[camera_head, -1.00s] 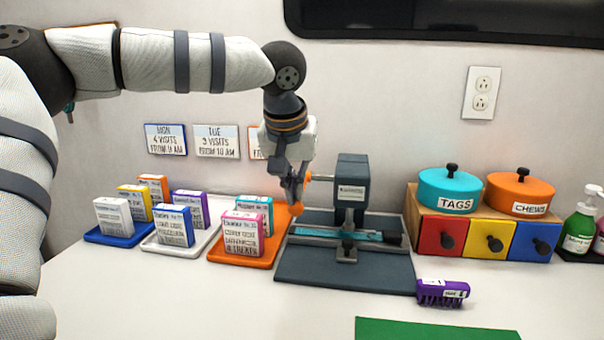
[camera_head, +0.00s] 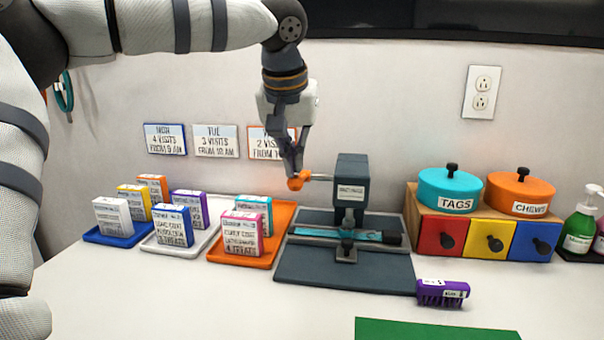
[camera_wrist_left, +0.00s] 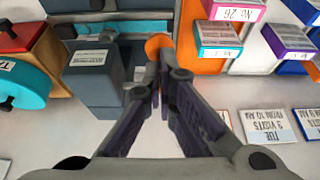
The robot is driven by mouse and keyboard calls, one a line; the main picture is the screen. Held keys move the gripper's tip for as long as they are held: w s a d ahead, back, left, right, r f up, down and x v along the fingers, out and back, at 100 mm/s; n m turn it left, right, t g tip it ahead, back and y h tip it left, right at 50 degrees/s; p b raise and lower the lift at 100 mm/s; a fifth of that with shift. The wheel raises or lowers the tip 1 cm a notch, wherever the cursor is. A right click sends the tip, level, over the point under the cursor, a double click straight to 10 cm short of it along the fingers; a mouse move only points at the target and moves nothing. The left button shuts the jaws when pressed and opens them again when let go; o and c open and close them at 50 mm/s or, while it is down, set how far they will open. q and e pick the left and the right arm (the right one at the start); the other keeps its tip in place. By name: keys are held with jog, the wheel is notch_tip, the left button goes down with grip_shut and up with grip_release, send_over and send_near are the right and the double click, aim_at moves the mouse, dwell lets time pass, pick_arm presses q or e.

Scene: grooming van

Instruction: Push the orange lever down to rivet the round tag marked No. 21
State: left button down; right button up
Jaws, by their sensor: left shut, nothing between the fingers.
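The dark grey rivet press (camera_head: 350,185) stands on a dark base plate (camera_head: 345,272). Its lever sticks out level to the left and ends in an orange knob (camera_head: 298,181). A teal strap (camera_head: 370,236) lies across the press under the head; I cannot make out the round tag or its number. My left gripper (camera_head: 294,168) is shut and empty, pointing down with its fingertips just above or at the knob. In the left wrist view the knob (camera_wrist_left: 157,45) shows just beyond the fingertips (camera_wrist_left: 162,62); contact is unclear. My right gripper is out of view.
An orange tray (camera_head: 285,217) with small boxes lies just left of the press, beside white and blue trays. A purple brush (camera_head: 442,292) lies at the front right. A drawer box (camera_head: 487,237) with two lidded pots stands right. A green mat (camera_head: 435,331) is in front.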

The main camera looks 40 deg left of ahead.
pick_arm(q)
notch_tip(320, 180, up, 8)
jog(key=shift+f, duration=0.25)
jog(key=shift+f, duration=0.1)
dwell(0.4)
